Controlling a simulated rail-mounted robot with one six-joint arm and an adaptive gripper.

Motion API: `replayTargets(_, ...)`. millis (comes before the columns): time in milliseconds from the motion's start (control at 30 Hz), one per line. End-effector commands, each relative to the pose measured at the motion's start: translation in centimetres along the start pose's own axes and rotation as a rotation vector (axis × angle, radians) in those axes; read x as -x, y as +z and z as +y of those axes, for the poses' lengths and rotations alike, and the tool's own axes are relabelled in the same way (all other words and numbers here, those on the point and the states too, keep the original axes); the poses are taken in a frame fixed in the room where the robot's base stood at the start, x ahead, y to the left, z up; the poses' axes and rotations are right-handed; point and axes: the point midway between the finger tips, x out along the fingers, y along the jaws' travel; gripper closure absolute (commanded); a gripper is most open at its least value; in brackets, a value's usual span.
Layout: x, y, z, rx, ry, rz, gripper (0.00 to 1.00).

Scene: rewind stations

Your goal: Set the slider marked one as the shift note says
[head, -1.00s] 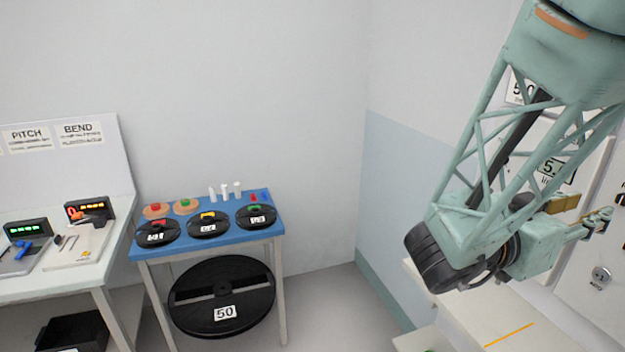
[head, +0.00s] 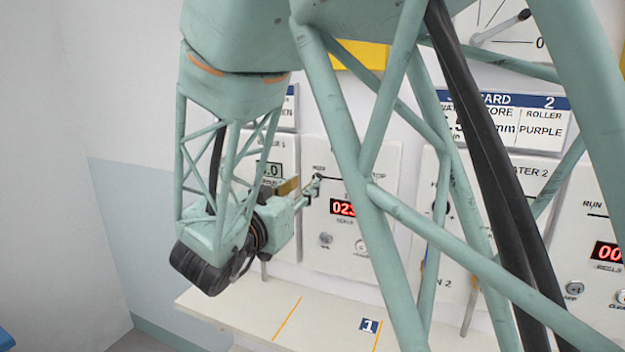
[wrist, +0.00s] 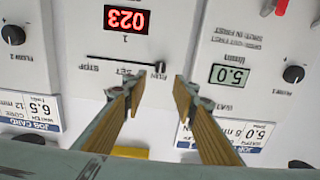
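In the wrist view, which is upside down, the slider (wrist: 122,62) marked 1 is a thin black track on a white panel, labelled STOP, SET and RUN. Its dark knob seems to sit at the RUN end, between my fingertips in the picture. A red display (wrist: 127,20) beside it reads 023. My gripper (wrist: 158,84) is open, with its two fingers apart and nothing seen between them. I cannot tell whether it touches the knob. In the head view my gripper (head: 316,188) is close to the same panel (head: 345,155). I cannot make out a shift note.
A neighbouring panel carries a 5.0 display (wrist: 231,76) and dark knobs. Job cards (wrist: 232,140) hang by the panels. A pale shelf (head: 255,310) with orange lines and a blue 1 tag (head: 369,326) juts out below. My arm hides much of the right-hand panels.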

Motion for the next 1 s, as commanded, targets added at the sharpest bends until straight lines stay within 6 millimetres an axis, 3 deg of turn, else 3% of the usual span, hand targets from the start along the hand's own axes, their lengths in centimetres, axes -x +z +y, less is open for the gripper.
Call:
replayTargets(600, -6.1, 0.0, 0.1, -0.001, 0.002, 0.000, 0.74)
replayTargets(1000, -7.1, 0.0, 0.1, 0.000, 0.001, 0.000, 0.74)
